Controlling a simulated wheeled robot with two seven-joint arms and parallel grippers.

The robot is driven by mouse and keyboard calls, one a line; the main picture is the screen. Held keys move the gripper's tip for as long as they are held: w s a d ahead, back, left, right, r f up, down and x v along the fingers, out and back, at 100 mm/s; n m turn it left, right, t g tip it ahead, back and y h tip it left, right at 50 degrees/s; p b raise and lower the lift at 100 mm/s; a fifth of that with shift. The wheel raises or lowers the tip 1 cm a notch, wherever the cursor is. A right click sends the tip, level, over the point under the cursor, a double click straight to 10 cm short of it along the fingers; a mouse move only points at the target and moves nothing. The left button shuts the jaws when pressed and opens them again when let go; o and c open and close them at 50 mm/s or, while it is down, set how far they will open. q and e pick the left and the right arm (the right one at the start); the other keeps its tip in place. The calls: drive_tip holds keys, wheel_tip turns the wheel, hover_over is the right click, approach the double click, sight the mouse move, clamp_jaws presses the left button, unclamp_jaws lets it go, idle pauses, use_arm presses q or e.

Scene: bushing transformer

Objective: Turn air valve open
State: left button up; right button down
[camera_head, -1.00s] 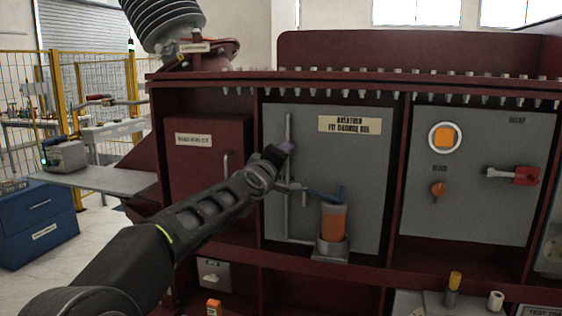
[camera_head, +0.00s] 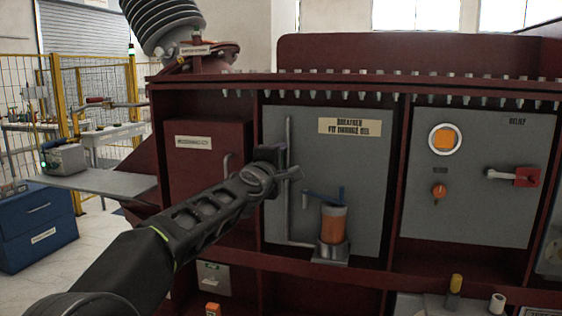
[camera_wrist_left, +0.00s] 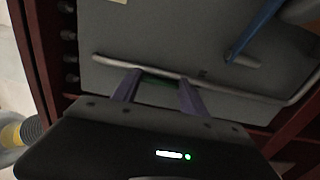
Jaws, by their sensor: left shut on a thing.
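A grey cabinet panel labelled for the breather (camera_head: 367,205) carries a vertical grey pipe (camera_head: 288,133). A blue lever (camera_head: 322,196) sits above the orange-filled breather cylinder (camera_head: 334,224), and also shows in the left wrist view (camera_wrist_left: 257,30). My left gripper (camera_head: 272,158) is in front of the pipe, left of the blue lever and apart from it. In the left wrist view its two purple-grey fingers (camera_wrist_left: 158,90) reach the pipe (camera_wrist_left: 112,61), closed on a dark green part (camera_wrist_left: 157,81) between them. I cannot tell exactly what that part is. My right gripper is out of view.
A dark red frame (camera_head: 330,262) surrounds the panels. A ledge runs below the breather. A red-brown door (camera_head: 200,170) with a handle is at left.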

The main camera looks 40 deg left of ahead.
use_arm(q)
drive_tip(key=o, duration=1.4)
drive_tip(key=v, duration=0.7)
drive_tip(key=shift+s+d+b, duration=0.1)
drive_tip(key=shift+s+b, duration=0.3)
